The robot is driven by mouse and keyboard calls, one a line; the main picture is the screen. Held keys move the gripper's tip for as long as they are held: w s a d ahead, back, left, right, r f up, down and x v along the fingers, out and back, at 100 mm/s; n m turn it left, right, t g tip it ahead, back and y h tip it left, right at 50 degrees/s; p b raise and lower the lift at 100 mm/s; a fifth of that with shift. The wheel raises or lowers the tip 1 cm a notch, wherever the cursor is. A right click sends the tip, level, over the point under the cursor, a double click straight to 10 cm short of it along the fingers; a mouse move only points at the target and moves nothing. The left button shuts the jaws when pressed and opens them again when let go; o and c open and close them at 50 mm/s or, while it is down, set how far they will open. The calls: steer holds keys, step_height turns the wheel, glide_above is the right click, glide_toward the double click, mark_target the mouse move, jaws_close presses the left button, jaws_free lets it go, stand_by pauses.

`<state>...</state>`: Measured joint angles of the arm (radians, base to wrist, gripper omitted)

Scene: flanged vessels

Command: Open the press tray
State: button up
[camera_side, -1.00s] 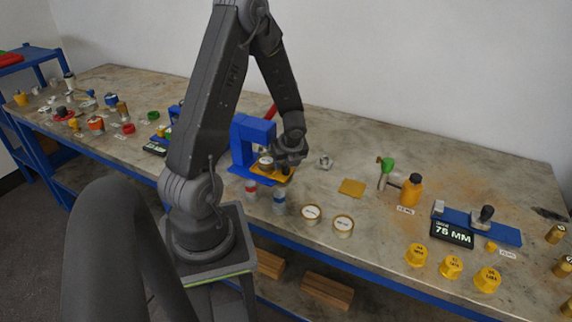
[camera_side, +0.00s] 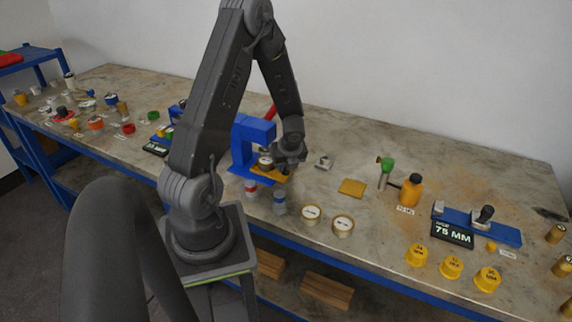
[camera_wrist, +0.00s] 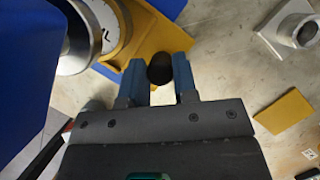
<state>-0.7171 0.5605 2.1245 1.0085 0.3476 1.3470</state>
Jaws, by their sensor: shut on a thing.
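The blue press (camera_side: 253,134) stands at the bench's front, left of my gripper, with a red lever behind it. Its yellow press tray (camera_side: 270,175) shows at the foot of the frame and in the wrist view (camera_wrist: 160,38). A round white-faced piece (camera_wrist: 112,28) with a yellow rim sits on the tray, beside a metal cylinder (camera_wrist: 78,45). My gripper (camera_side: 284,164) is at the tray's right end. In the wrist view its blue fingers (camera_wrist: 158,78) are shut on the tray's dark round knob (camera_wrist: 160,69). The side view partly hides the tray behind my gripper.
A metal flanged fitting (camera_side: 324,163) and a flat yellow plate (camera_side: 352,188) lie to the right. Two round gauges (camera_side: 343,225) and small vessels (camera_side: 280,202) stand in front. Bare bench lies behind the plate.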

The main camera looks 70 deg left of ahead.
jaws_close()
steer(key=w+d, duration=0.8)
steer(key=shift+w+d, duration=0.15)
steer(key=shift+w, duration=0.05)
steer(key=o, duration=0.9)
jaws_free()
steer(key=shift+s, duration=0.1)
steer(key=shift+r, duration=0.1)
steer(key=v, duration=1.3)
steer(key=shift+d+r, duration=0.2)
steer(key=shift+r, duration=0.05)
steer(key=shift+r, duration=0.1)
